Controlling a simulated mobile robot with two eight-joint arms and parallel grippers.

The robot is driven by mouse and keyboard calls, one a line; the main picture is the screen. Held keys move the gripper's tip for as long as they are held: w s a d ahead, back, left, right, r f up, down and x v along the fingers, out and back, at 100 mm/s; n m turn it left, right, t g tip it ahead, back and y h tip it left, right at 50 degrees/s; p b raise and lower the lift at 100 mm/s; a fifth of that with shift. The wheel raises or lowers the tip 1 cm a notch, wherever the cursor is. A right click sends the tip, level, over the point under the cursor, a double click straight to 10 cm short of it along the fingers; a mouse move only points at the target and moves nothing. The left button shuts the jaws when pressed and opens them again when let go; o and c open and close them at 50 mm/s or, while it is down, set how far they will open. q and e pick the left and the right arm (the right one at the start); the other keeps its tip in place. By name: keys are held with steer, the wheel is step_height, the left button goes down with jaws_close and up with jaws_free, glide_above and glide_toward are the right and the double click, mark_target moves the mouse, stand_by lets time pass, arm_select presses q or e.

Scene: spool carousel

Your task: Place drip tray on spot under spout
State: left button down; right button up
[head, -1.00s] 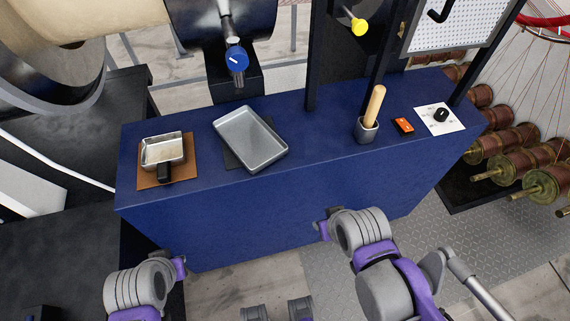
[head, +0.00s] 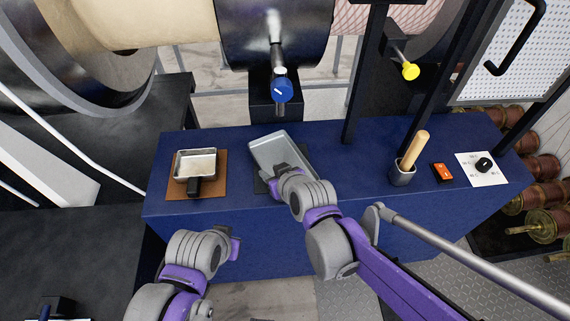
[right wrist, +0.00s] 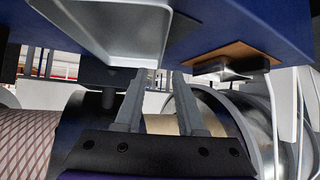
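The drip tray (head: 268,146) is a shallow grey metal tray lying slanted on the blue counter, partly over a dark mat (head: 261,186). It also shows at the top of the right wrist view (right wrist: 105,28). My right gripper (head: 275,178) is at the tray's near edge and covers its near corner in the head view. In the right wrist view its fingers (right wrist: 158,75) are apart, close to the tray's rim; contact is unclear. The spout with a blue knob (head: 282,91) is above and behind the tray. My left gripper (head: 236,243) is in front of the counter, its fingers unclear.
A small pan (head: 195,164) sits on a brown mat (head: 180,191) at the counter's left. A grey cup (head: 402,173) with a wooden-handled tool, an orange block (head: 442,173) and a white card with black knob stand right. Dark posts rise from the counter's back.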

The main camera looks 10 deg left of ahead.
steer(key=shift+x, duration=0.9)
steer(key=shift+s+f+x, duration=0.15)
steer(key=shift+x, duration=0.75)
steer(key=shift+s+f+x, duration=0.1)
steer(key=shift+f+x, duration=0.05)
steer(key=shift+x, duration=0.7)
steer(key=shift+s+f+x, duration=0.15)
steer(key=shift+x, duration=0.75)
steer(key=shift+d, duration=0.1)
jaws_close()
